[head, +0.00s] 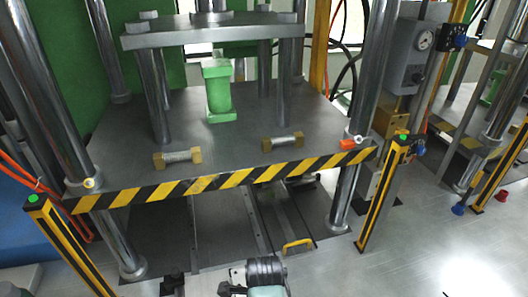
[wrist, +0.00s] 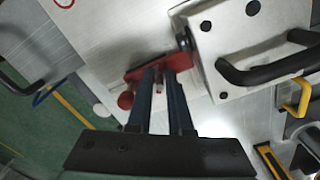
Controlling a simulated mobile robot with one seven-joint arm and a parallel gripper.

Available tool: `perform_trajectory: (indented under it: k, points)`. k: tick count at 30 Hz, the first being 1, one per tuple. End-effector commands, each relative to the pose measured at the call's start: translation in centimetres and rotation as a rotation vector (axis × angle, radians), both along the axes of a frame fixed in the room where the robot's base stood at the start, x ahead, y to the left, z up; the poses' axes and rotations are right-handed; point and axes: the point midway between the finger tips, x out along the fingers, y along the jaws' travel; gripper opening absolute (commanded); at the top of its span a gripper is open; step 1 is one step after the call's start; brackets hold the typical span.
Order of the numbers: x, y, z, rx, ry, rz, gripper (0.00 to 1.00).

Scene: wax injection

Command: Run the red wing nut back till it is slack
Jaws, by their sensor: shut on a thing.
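The red wing nut (wrist: 178,62) shows in the wrist view beside the grey-white metal block, near a dark round fitting on the block's left side. My gripper (wrist: 164,82) reaches up to it with two dark blue fingers, and they are shut on it. The fingertips cover part of the nut, and a small pale stub shows between them. The thread behind the nut is hidden, so I cannot tell how tight it sits. In the head view the nut cannot be made out.
In the wrist view, the metal block (wrist: 225,50) has black handles (wrist: 270,72) close on the right.

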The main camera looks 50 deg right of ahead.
Motion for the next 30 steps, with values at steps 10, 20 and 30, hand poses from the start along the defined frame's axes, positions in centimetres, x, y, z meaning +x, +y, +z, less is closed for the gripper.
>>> perform_trajectory:
  k: [10, 20, 30]
  points:
    - [0.02, 0.01, 0.14, 0.001, 0.000, 0.036, 0.00]
    - [0.02, -0.04, 0.33, 0.001, 0.001, 0.243, 0.00]
    - [0.04, -0.03, 0.32, 0.001, 0.001, 0.564, 0.00]
